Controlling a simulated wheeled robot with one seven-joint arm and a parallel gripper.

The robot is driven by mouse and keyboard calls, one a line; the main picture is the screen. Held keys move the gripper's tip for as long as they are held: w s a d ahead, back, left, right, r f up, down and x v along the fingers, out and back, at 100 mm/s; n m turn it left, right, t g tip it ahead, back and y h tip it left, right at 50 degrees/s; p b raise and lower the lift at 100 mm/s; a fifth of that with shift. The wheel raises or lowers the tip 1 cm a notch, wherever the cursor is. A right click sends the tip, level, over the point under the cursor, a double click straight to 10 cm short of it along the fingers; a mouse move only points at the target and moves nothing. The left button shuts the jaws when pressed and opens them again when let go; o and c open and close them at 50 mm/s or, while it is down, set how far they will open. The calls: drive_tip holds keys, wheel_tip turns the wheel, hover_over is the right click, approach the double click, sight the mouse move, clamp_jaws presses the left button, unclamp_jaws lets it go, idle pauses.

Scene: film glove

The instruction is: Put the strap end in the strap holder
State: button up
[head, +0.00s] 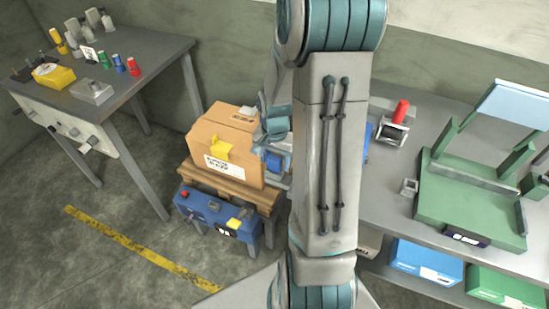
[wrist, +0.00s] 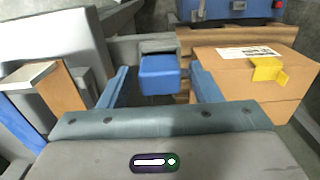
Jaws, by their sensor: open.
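My gripper (wrist: 161,88) is open in the wrist view, with its two teal fingers apart. A blue block-like piece (wrist: 158,75) on a grey mount shows between the fingers; I cannot tell whether it is touched, or whether it is the strap end or the strap holder. A blue part (head: 273,162) shows beside the carton in the head view, partly hidden by my arm. A yellow folded piece (wrist: 268,70) is on the carton; it also shows in the head view (head: 220,149). No loose strap can be made out clearly.
The carton (head: 222,130) stands on a wooden pallet (head: 232,187) above a blue machine (head: 217,212). A workbench (head: 100,85) stands at the left. A bench with a green fixture (head: 470,207) is at the right. Floor at the lower left is free.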

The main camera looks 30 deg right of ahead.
sight(275, 158)
wheel_tip(275, 158, up, 12)
drive_tip(key=s+a+r+n+t, duration=0.3)
drive_tip(key=s+a+r+n, duration=0.4)
drive_tip(key=s+a+n, duration=0.3)
drive_tip(key=s+a, duration=0.2)
drive_tip(key=s, duration=0.1)
drive_tip(key=shift+r+n, duration=0.2)
drive_tip(key=shift+n, duration=0.1)
